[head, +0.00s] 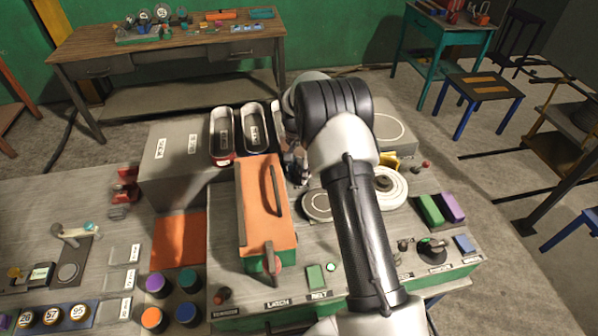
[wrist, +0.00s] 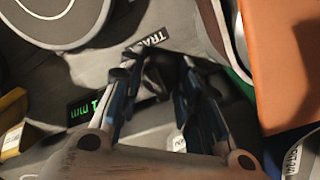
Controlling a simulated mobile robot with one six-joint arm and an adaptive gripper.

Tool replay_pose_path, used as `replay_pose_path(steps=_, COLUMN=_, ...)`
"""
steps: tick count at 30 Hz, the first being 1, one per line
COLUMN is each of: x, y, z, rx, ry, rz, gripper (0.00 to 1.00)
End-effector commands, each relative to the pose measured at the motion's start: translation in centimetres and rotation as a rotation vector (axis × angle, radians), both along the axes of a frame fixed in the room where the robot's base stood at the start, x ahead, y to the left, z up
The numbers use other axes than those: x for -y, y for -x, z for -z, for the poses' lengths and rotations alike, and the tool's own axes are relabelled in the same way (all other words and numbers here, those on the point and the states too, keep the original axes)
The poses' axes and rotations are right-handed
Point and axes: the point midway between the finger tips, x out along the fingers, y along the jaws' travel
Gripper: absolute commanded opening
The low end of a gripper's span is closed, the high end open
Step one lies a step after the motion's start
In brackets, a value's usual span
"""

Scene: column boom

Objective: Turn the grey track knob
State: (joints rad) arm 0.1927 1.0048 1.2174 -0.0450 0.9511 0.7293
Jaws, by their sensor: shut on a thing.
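In the wrist view my gripper (wrist: 158,82) points down at a grey panel, its blue-lined fingers closed in around a dark grey piece, the track knob (wrist: 154,72). Most of the knob is hidden between the fingertips. A dark label beginning "TRAC" (wrist: 146,42) lies just beyond the fingertips. A green-lit display (wrist: 84,108) with "mm" shows left of the fingers. In the head view my gripper (head: 299,178) is low between the orange-topped box and my arm; the knob is hidden there.
The orange-topped box (head: 256,225) with a handle stands close left of my gripper; its orange side (wrist: 285,60) shows in the wrist view. A grey round disc (head: 317,205) lies right of it. Oval trays (head: 222,136) stand behind. Green and purple blocks (head: 430,209) sit farther right.

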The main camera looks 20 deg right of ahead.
Motion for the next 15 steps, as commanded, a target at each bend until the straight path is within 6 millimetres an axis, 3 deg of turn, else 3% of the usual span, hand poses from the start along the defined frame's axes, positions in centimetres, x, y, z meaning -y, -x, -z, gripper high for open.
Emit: replay_pose_path(steps=15, x=0.01, y=-0.02, z=0.00, rx=0.000, ry=0.000, rz=0.154, gripper=0.07)
